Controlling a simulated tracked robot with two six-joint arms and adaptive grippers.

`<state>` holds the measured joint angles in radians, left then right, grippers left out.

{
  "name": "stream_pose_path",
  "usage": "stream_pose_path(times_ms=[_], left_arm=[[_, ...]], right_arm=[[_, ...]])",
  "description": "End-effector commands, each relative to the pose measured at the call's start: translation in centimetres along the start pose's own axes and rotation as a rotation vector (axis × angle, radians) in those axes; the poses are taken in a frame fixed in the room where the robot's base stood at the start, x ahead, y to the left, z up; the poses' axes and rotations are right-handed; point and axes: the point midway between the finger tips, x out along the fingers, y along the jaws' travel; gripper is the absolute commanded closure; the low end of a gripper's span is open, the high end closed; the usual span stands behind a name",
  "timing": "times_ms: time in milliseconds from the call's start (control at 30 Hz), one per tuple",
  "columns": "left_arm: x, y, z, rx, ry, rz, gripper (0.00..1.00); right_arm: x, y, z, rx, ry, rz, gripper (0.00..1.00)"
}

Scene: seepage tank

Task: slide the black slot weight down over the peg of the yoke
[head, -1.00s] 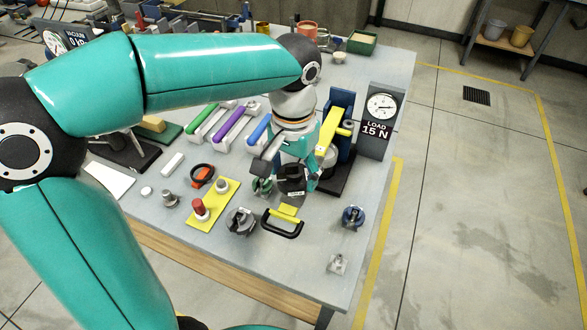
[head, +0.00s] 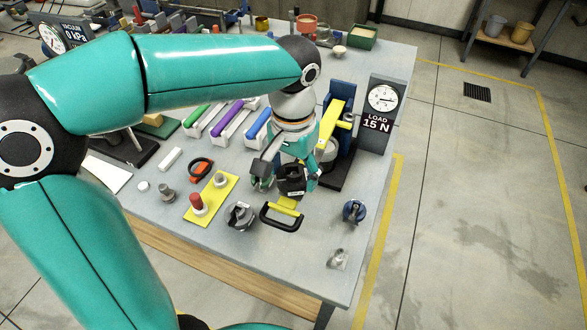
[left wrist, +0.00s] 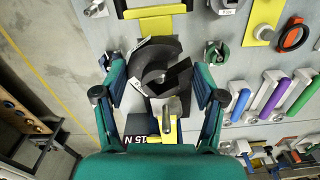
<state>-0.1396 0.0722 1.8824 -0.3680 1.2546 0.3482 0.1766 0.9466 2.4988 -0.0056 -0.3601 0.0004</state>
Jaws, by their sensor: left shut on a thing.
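My left gripper (head: 290,176) is shut on the black slot weight (head: 293,181), holding it above the bench. In the left wrist view, the weight (left wrist: 150,76) lies between the two fingers of my left gripper (left wrist: 158,75), its dark slot opening toward the lower right. The yellow arm (head: 329,124), seemingly the yoke, stands behind and right of the weight in the head view. A grey peg (left wrist: 172,106) shows just below the weight in the left wrist view. The weight does not appear to be around the peg. My right gripper is out of view.
A dial gauge (head: 382,98) reading LOAD 15 N stands right of the yellow arm. A black handle with a yellow part (head: 282,216) lies in front of the weight. A grey clamp-like part (head: 240,215) and a yellow plate (head: 212,199) lie left.

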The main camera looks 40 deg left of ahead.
Motion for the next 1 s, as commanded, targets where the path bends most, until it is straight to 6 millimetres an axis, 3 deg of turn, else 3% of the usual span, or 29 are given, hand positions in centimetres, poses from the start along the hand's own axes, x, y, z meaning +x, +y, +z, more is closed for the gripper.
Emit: stream_pose_path(times_ms=[900, 933, 1000], left_arm=[[2.2, 0.0, 0.0, -0.001, 0.001, 0.0, 0.9], [2.1, 0.0, 0.0, -0.001, 0.001, 0.0, 0.25], [2.1, 0.0, 0.0, -0.001, 0.001, 0.0, 0.13]], right_arm=[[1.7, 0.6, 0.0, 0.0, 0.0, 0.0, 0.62], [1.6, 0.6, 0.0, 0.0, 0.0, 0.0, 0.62], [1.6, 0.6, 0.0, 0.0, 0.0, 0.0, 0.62]])
